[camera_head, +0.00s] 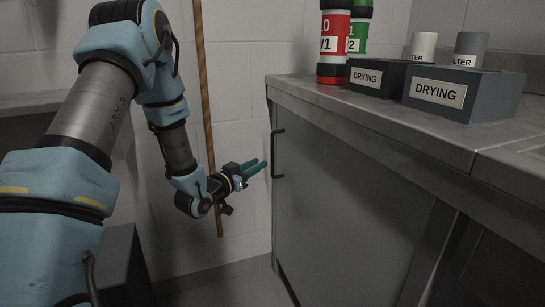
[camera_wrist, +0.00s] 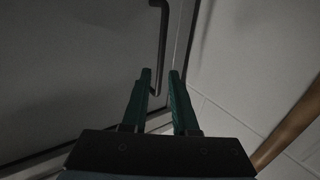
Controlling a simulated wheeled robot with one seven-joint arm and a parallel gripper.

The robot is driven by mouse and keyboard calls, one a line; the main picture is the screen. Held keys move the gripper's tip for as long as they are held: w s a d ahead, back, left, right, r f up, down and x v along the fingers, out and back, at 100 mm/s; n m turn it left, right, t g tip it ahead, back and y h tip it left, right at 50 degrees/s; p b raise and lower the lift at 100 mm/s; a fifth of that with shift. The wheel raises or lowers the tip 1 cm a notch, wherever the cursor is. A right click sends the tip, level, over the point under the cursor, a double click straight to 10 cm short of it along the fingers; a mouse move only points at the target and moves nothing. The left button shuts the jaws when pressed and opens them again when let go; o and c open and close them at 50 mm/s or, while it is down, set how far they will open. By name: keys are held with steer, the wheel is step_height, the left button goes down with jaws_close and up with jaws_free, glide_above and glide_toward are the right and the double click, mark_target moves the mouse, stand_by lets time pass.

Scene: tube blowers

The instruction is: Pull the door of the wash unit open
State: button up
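The wash unit (camera_head: 340,115) is a grey metal cabinet at the right in the head view. Its door (camera_head: 335,220) looks shut and has a dark vertical bar handle (camera_head: 274,155) near its left edge. The door (camera_wrist: 70,70) also fills the left of the wrist view. My gripper (camera_head: 258,167), with green fingers, is just left of the handle and apart from it. In the wrist view the fingers (camera_wrist: 160,76) are open with a narrow gap. The handle (camera_wrist: 163,35) lies ahead of that gap, its lower end showing between the fingers. Nothing is held.
On the countertop (camera_head: 440,130) stand a red bottle (camera_head: 334,50), a green bottle (camera_head: 359,35) and two dark boxes labelled DRYING (camera_head: 437,93). A brown pole (camera_head: 204,90) stands by the wall behind my arm. The floor before the door is clear.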

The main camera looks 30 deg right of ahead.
mark_target(272, 156)
steer(key=x, duration=0.8)
steer(key=shift+w+d+b, duration=0.2)
steer(key=shift+d+b, duration=0.1)
steer(key=shift+c, duration=0.3)
jaws_close()
stand_by(0.7)
